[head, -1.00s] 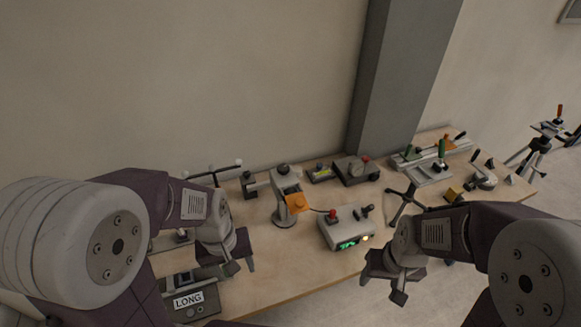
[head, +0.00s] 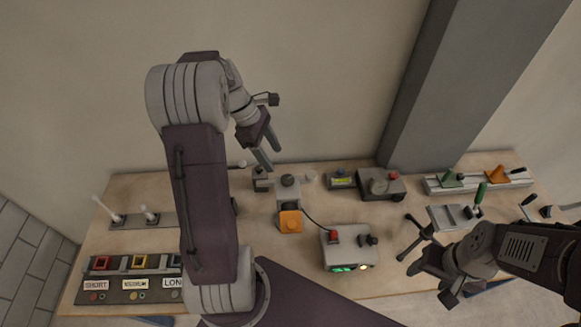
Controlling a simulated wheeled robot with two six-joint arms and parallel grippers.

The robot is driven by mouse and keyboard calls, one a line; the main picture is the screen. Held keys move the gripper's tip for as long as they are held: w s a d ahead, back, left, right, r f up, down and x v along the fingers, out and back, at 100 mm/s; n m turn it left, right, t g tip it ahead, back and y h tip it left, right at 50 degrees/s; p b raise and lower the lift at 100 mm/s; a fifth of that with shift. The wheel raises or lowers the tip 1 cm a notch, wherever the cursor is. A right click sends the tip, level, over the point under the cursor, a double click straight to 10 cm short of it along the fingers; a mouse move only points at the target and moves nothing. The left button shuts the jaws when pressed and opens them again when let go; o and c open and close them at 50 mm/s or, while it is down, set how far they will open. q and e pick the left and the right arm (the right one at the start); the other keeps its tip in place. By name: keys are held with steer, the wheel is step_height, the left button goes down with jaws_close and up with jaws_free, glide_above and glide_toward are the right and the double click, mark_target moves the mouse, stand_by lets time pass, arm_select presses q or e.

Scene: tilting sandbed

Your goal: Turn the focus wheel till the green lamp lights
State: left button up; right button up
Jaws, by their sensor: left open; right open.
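A small grey stand with an orange block (head: 290,221) and a dark round knob (head: 288,181) on top stands mid-table. A cable runs from it to a grey control box (head: 334,249) with a red button (head: 334,237), a dark knob (head: 368,240), a lit green display (head: 343,268) and a small glowing yellowish lamp (head: 364,267). I cannot tell which knob is the focus wheel. My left gripper (head: 268,156) is open and empty, raised above and behind the stand. My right gripper (head: 431,284) is open and empty, right of the control box near the table's front edge.
Behind the control box are a small yellow-display unit (head: 342,181) and a grey box with knobs (head: 381,186). Front left is a panel labelled SHORT and LONG (head: 114,284). Lever and slide fixtures (head: 478,182) fill the right.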

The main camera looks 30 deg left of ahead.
mark_target(287, 178)
arm_select(q)
steer(key=p+x, duration=0.1)
steer(key=x, duration=0.7)
steer(key=shift+w+d, duration=0.2)
steer(key=shift+d, duration=0.05)
steer(key=shift+s+f, duration=0.15)
steer(key=shift+f, duration=0.2)
steer(key=shift+s+f, duration=0.15)
steer(key=shift+s, duration=0.15)
steer(key=shift+w+d, duration=0.1)
steer(key=shift+w, duration=0.1)
steer(key=shift+c, duration=0.9)
steer(key=shift+w, duration=0.1)
steer(key=c, duration=1)
jaws_close()
arm_select(e)
steer(key=shift+d+r, duration=0.15)
steer(key=shift+r, duration=0.4)
arm_select(q)
steer(key=shift+m+p, duration=0.3)
steer(key=shift+p, duration=0.05)
arm_select(e)
steer(key=shift+r, duration=0.2)
